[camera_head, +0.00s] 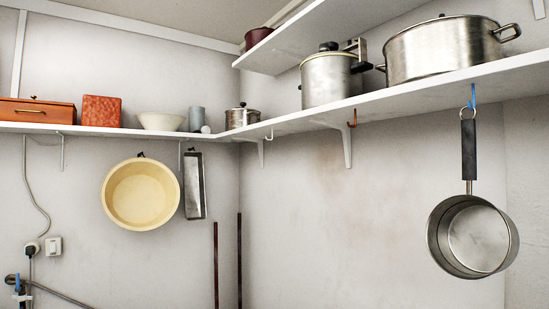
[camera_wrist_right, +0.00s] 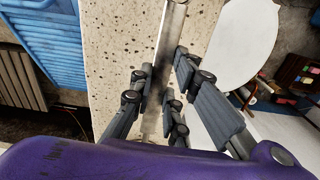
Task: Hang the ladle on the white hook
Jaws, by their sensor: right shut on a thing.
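A pale, white-looking hook (camera_head: 269,135) hangs under the front edge of the right shelf, left of the bracket, with nothing on it. In the right wrist view my right gripper (camera_wrist_right: 164,75) is shut on a long, flat metal handle, which looks like the ladle's (camera_wrist_right: 174,25). The handle runs up between the fingers to the top edge of the picture. The ladle's bowl cannot be made out. Neither gripper shows in the head view.
A brown hook (camera_head: 352,119) is bare. A blue hook (camera_head: 473,95) holds a saucepan (camera_head: 468,236). A cream basin (camera_head: 141,194) and a metal tray (camera_head: 194,185) hang on the left. Pots stand on the shelf (camera_head: 420,99). Below my gripper is a speckled stone surface (camera_wrist_right: 115,40).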

